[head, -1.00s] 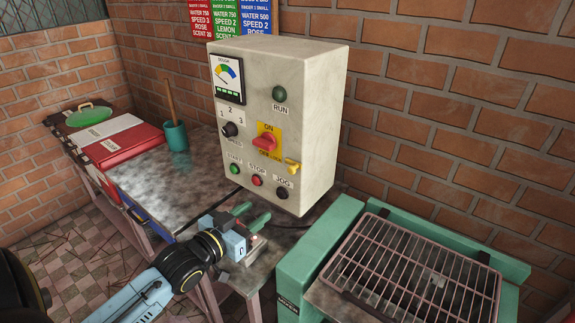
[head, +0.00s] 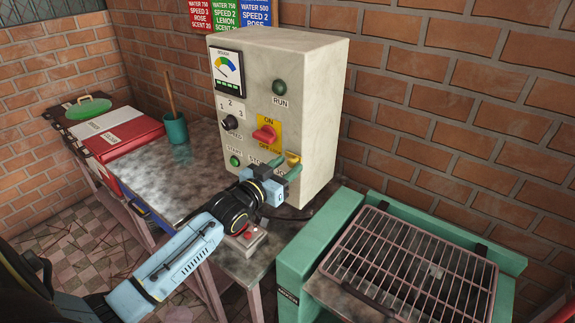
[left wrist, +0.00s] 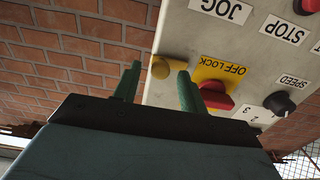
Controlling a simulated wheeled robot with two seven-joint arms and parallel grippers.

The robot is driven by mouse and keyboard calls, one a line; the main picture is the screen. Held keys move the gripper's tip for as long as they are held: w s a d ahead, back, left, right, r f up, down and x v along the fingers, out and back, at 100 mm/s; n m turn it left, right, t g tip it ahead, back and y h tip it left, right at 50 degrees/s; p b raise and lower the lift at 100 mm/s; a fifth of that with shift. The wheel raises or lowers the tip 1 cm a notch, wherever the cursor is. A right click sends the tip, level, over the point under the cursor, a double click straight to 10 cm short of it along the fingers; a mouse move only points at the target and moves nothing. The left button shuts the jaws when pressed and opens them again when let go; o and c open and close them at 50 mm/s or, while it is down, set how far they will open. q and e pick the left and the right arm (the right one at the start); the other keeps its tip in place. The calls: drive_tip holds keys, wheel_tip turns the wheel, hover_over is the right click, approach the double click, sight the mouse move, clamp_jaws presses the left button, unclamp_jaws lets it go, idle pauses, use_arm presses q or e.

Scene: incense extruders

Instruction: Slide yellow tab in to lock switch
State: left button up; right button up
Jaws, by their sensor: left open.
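The yellow tab (head: 292,158) sticks out at the lower right of the red switch (head: 264,134) on the control box (head: 312,110). The red switch sits on a yellow plate marked ON and OFF LOCK. My left gripper (head: 286,167) is open in front of the box, with its green fingertips close to the tab. In the left wrist view the tab (left wrist: 161,68) shows between the two green fingers (left wrist: 157,85), beside the plate and the red switch (left wrist: 215,95). I cannot tell whether a finger touches the tab. My right gripper is not in view.
The STOP and JOG buttons are partly hidden behind my left gripper in the head view. A red button box (head: 246,240) lies below my left arm. A green frame with a wire rack (head: 408,262) stands at the right. A teal cup (head: 176,130) stands at the left.

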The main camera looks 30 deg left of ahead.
use_arm(q)
drive_tip(key=shift+w, duration=0.5)
clamp_jaws()
